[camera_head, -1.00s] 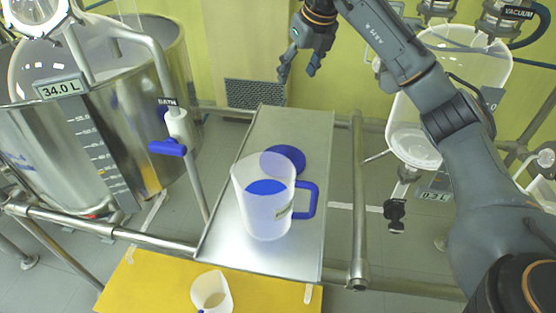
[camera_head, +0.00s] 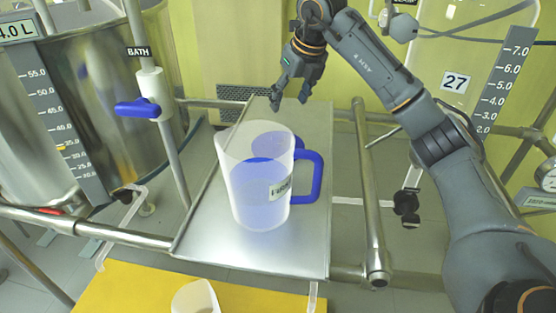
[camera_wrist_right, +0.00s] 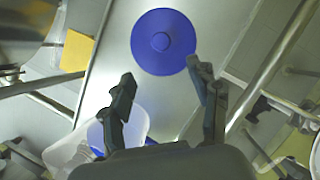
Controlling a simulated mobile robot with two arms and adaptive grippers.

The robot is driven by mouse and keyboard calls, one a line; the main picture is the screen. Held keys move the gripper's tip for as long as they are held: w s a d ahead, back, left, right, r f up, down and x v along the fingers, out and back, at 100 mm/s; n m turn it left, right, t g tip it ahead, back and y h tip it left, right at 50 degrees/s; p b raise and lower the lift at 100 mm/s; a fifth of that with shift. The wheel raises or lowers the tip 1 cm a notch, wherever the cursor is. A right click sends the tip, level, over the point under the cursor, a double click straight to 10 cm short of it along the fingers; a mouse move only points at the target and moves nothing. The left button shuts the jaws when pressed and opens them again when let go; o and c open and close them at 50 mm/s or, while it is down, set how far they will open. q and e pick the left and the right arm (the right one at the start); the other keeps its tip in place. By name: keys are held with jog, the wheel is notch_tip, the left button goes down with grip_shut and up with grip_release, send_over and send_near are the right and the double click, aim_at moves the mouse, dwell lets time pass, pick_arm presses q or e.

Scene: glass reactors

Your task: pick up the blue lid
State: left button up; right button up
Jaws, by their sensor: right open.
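The blue lid (camera_wrist_right: 163,42) is a round disc with a small central knob, lying flat on the metal tray (camera_wrist_right: 103,75). In the head view it sits just behind the jug and shows mostly through its clear wall. The translucent jug (camera_head: 246,190), with a blue handle and what looks like blue liquid inside, stands upright on the tray. My right gripper (camera_head: 289,98) is open and empty above the tray's far end. In the right wrist view the lid is beyond my open fingertips (camera_wrist_right: 160,75), roughly centred between them. My left gripper is not in view.
Metal rails (camera_head: 371,200) run beside the tray. A steel vessel (camera_head: 85,130) and a blue-handled valve (camera_head: 138,108) stand at the left. A white cup (camera_head: 195,297) is on the yellow surface (camera_head: 125,290) in front. Bare tray lies left of the jug.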

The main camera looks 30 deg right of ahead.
jog(key=b+x, duration=0.1)
jog(key=x, duration=0.7)
jog(key=shift+f, duration=0.3)
jog(key=shift+b+x, duration=0.7)
jog(key=shift+x, duration=2.3)
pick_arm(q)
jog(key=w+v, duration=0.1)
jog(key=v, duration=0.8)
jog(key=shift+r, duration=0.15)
pick_arm(e)
jog(key=shift+d, duration=0.1)
jog(key=shift+c, duration=0.2)
jog(key=shift+r, duration=0.1)
jog(key=c, duration=1.2)
